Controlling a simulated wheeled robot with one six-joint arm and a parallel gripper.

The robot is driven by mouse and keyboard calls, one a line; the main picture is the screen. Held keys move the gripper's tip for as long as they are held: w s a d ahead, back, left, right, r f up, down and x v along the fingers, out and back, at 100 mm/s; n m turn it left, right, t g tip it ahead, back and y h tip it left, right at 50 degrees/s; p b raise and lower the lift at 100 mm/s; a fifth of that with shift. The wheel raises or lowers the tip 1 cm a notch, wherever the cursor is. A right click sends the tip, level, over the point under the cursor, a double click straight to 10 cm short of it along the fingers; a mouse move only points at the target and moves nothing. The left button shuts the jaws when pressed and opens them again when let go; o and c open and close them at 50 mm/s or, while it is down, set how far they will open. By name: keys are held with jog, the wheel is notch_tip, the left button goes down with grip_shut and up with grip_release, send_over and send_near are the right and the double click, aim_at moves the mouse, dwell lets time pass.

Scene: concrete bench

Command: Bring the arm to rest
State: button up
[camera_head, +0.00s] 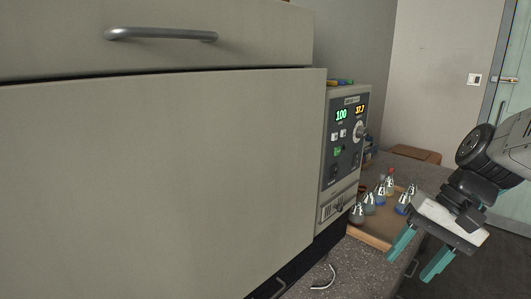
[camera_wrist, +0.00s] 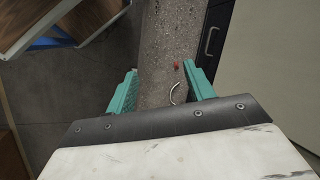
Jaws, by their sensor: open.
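My gripper (camera_head: 420,258) is at the right of the head view, with its two teal fingers apart and nothing between them. It hangs in front of the bench's edge, to the right of a wooden tray of flasks. In the wrist view my gripper (camera_wrist: 160,90) also shows open, with the speckled bench top (camera_wrist: 165,50) seen below and between the fingers.
A large beige cabinet-like machine (camera_head: 160,170) with a lit control panel (camera_head: 345,140) fills the left. Several small flasks stand on the wooden tray (camera_head: 372,236). A curved metal piece (camera_head: 325,278) lies on the bench (camera_head: 345,265). A door (camera_head: 505,90) is at the back right.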

jog(key=s+r+n+t+h, duration=0.1)
jog(key=s+n+h, duration=0.3)
jog(key=s, duration=0.7)
jog(key=shift+d+r+t+h, duration=0.3)
jog(key=shift+d+t+h, duration=0.1)
jog(key=shift+h, duration=0.2)
